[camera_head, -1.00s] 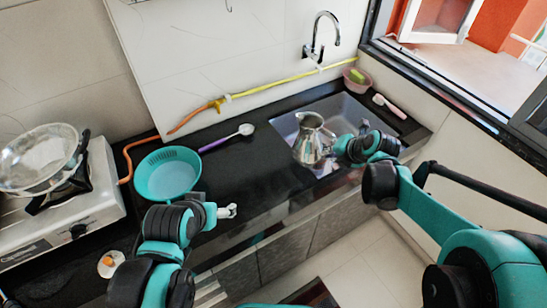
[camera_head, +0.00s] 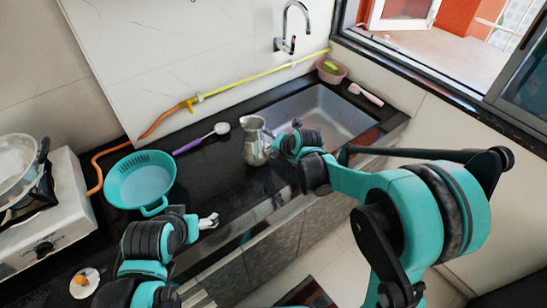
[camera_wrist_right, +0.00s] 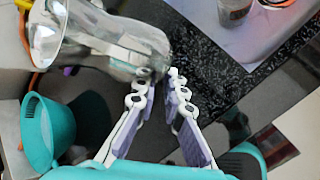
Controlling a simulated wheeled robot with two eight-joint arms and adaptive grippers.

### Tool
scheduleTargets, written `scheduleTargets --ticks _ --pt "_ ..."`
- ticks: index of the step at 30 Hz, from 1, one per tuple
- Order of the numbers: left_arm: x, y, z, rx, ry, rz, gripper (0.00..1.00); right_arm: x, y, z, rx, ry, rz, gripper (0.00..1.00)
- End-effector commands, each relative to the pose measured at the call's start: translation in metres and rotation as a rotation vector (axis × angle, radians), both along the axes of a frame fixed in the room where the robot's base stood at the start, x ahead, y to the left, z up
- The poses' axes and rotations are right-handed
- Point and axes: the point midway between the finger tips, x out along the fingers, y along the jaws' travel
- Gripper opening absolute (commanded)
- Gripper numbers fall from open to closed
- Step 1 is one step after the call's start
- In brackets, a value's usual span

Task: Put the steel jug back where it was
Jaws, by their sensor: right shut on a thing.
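The steel jug (camera_head: 256,146) is upright in the head view, at the left edge of the sink by the black counter. I cannot tell if its base touches the counter. My right gripper (camera_head: 279,146) is at its right side, shut on it. In the right wrist view the shiny jug (camera_wrist_right: 105,38) fills the upper left, and the right gripper's fingertips (camera_wrist_right: 160,74) meet its side. My left gripper (camera_head: 208,221) is apart from the jug, low over the counter's front edge; its jaws are too small to read.
The sink (camera_head: 335,112) lies right of the jug. A purple-handled spoon (camera_head: 195,143) and a teal colander (camera_head: 140,182) lie to the left, near the stove (camera_head: 45,215). A pink bowl (camera_head: 330,72) and brush (camera_head: 366,94) are behind the sink. Dark counter is bare around the jug.

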Motion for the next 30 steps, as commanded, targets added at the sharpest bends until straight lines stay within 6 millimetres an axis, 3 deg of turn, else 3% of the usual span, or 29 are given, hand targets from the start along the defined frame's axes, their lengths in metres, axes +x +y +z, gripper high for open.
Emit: scheduleTargets --ticks 2,13,15,16,25,30 --pt "0.000 0.000 -0.008 0.000 0.000 0.000 0.80 0.000 0.000 -0.013 0.001 -0.001 -0.001 0.00" --pt "0.000 0.000 -0.010 0.000 0.000 0.000 0.80 0.000 0.000 -0.015 0.000 -0.001 0.000 0.00" --pt "0.000 0.000 -0.009 0.000 0.000 0.000 0.80 0.000 0.000 -0.015 0.000 0.000 0.000 0.25" --pt "0.000 0.000 -0.009 0.000 0.000 0.000 0.80 0.000 0.000 -0.015 0.000 0.000 0.000 0.30" --pt "0.000 0.000 -0.008 0.000 0.000 0.000 0.80 0.000 0.000 -0.013 0.000 0.000 0.000 0.30" --pt "0.000 0.000 0.001 0.000 0.000 0.000 0.80 -0.008 -0.004 0.001 0.001 0.000 -0.001 0.30"
